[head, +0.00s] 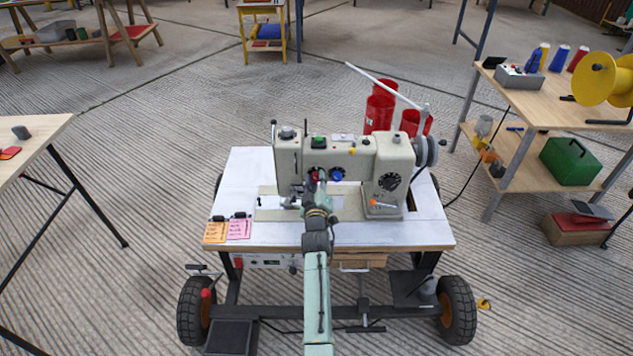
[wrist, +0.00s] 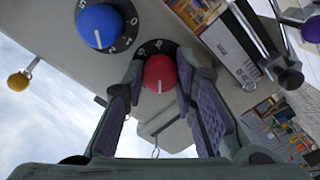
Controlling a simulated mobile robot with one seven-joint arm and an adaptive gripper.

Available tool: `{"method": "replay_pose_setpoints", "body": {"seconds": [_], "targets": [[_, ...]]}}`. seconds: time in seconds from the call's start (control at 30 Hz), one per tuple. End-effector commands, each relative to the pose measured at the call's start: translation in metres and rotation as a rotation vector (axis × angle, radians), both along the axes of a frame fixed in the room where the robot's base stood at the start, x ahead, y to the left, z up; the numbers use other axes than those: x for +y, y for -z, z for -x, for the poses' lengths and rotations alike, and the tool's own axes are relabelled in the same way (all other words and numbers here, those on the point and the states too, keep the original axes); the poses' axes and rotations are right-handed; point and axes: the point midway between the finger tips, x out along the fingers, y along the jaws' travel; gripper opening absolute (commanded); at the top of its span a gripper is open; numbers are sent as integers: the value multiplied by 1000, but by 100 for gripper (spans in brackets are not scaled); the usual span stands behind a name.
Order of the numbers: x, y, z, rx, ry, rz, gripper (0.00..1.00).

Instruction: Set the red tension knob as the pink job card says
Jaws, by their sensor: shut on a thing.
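The red tension knob (wrist: 160,72) sits on a black dial on the pale sewing machine (head: 300,155), left of the blue knob (head: 337,175) in the head view. My gripper (wrist: 161,84) has one finger on each side of the red knob and is shut on it. The knob's white pointer line points down in the wrist picture; fingers cover part of the dial, and its few visible marks are hard to read. The blue knob also shows in the wrist view (wrist: 100,26). The pink job card (head: 238,229) lies at the table's front left; its writing is too small to read.
An orange card (head: 215,232) lies left of the pink one. The machine stands on a wheeled white table (head: 250,170). Red thread cones (head: 379,113) stand behind it. A yellow-tipped lever (wrist: 20,80) shows near the knobs in the wrist view.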

Motion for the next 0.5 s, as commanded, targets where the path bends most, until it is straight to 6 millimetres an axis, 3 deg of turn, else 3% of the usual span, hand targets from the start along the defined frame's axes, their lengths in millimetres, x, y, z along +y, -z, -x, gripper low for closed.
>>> {"method": "replay_pose_setpoints", "body": {"seconds": [0.5], "targets": [[1, 3, 0, -1, -1, -390, 0]]}}
